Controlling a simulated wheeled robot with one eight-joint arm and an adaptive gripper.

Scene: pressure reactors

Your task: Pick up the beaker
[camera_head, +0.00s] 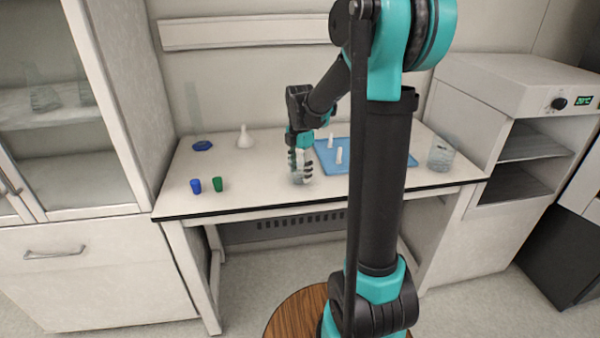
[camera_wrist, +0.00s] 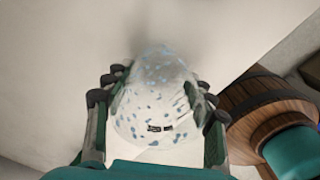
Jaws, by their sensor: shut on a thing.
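The clear glass beaker (camera_head: 299,179) is at the table's middle, near the front edge, with my gripper (camera_head: 300,160) pointing down around it. The wrist view shows the beaker (camera_wrist: 155,95) as see-through glass with bluish flecks and a small dark mark. The fingers of my gripper (camera_wrist: 153,105) are on both of its sides and shut on it. I cannot tell whether its base touches the table.
On the white table (camera_head: 250,190) are a blue tray (camera_head: 390,160) with white pieces, a blue cup (camera_head: 195,186), a green cup (camera_head: 217,184), a white funnel-like piece (camera_head: 245,138), a blue item (camera_head: 202,145) and another glass vessel (camera_head: 441,155). A cabinet (camera_head: 80,110) stands left, an oven (camera_head: 530,85) right.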

